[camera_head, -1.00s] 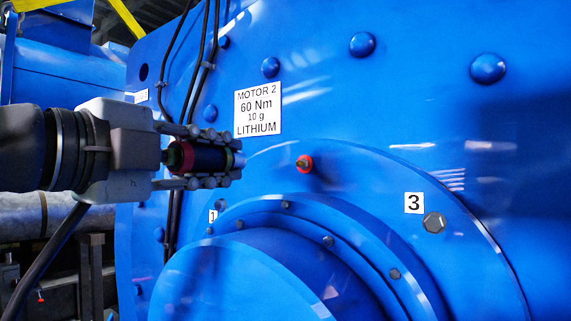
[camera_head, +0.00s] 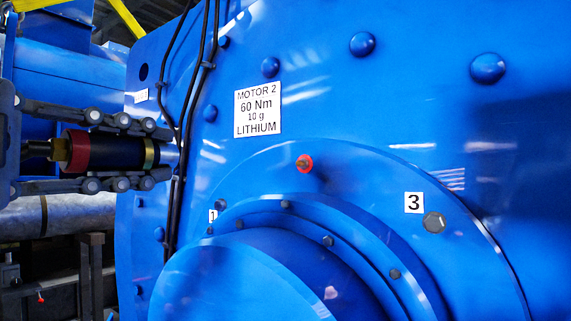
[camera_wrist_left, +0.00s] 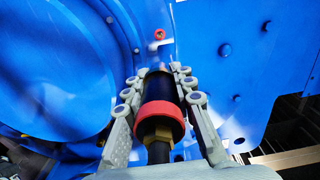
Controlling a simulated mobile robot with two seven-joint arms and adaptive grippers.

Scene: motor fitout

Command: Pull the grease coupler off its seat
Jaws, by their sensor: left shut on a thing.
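In the left wrist view the coupler (camera_wrist_left: 159,92) lies between the fingers of the gripper (camera_wrist_left: 160,85), red collar and brass nut toward me. A red-ringed grease fitting (camera_head: 304,163) stands bare on the blue motor; it also shows in the left wrist view (camera_wrist_left: 159,34), apart from the coupler. My right gripper is not in view.
The large blue motor housing (camera_head: 380,110) has a round hub (camera_head: 230,280), bolts and a label plate (camera_head: 257,112) reading Motor 2. Black cables (camera_head: 190,95) run down its left side. A grey pipe (camera_head: 60,213) lies lower left.

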